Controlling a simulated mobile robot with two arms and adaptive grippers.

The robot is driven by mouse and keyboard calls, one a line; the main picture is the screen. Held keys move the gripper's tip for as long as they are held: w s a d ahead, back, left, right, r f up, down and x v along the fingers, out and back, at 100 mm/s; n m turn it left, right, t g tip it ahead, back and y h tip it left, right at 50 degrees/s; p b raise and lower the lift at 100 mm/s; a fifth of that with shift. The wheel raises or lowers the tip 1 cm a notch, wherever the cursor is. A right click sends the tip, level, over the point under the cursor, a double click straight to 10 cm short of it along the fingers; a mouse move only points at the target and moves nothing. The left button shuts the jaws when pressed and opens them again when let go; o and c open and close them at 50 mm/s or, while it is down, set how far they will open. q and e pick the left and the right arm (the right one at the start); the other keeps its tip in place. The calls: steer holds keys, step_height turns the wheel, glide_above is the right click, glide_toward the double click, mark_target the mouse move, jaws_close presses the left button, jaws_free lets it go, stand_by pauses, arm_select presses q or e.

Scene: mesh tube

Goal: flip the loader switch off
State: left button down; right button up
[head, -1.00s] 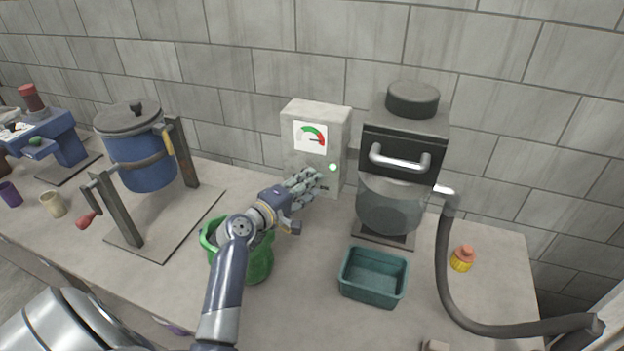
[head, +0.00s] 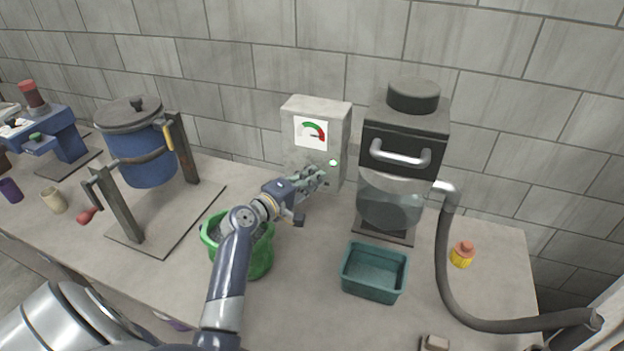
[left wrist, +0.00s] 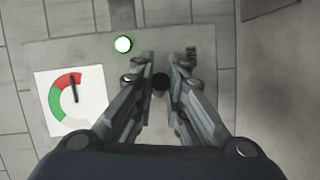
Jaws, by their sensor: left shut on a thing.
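A pale grey control box (head: 304,106) stands against the wall, with a red and green gauge (head: 311,133) and a lit green lamp (head: 334,162) on its front. In the left wrist view the gauge (left wrist: 71,102) is at the left and the lamp (left wrist: 123,44) is near the top. My left gripper (head: 322,177) is at the lower front of the box, below the lamp. Its fingers (left wrist: 162,64) are closed around a small dark round knob (left wrist: 160,82), which looks like the switch. The fingers hide most of it, so its position cannot be told. My right gripper is out of view.
A black loader (head: 403,150) with a clear hopper stands right of the box. A teal bin (head: 374,273) is in front of it, and a grey hose (head: 442,255) hangs at the right. A green bucket (head: 258,262) sits under my left forearm. A blue drum (head: 147,165) stands left.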

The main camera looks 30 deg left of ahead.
arm_select(q)
steer(key=shift+a+f+h+b, duration=0.1)
steer(key=shift+f+h+b, duration=0.1)
steer(key=shift+h+b, duration=0.15)
steer(key=shift+s+a+r+m+g+h+b, duration=0.15)
steer(key=shift+a+m+g+h+b, duration=0.45)
steer(key=shift+m+g+h+b, duration=1.45)
steer(key=shift+s+a+m+g+h+b, duration=0.15)
steer(key=shift+a+m+h+b, duration=0.8)
steer(key=shift+b, duration=2.35)
steer(key=shift+s+a+r+m+g+h+b, duration=0.1)
steer(key=shift+s+a+m+g+h+b, duration=0.1)
steer(key=shift+m+g+h+b, duration=1.45)
steer(key=shift+t+h+b, duration=0.45)
steer(key=shift+h+b, duration=0.35)
steer(key=shift+b, duration=0.3)
steer(key=c, duration=1.6)
jaws_free()
steer(key=shift+w, duration=0.1)
steer(key=shift+c, duration=0.2)
steer(key=shift+a, duration=0.1)
steer(key=v, duration=1.2)
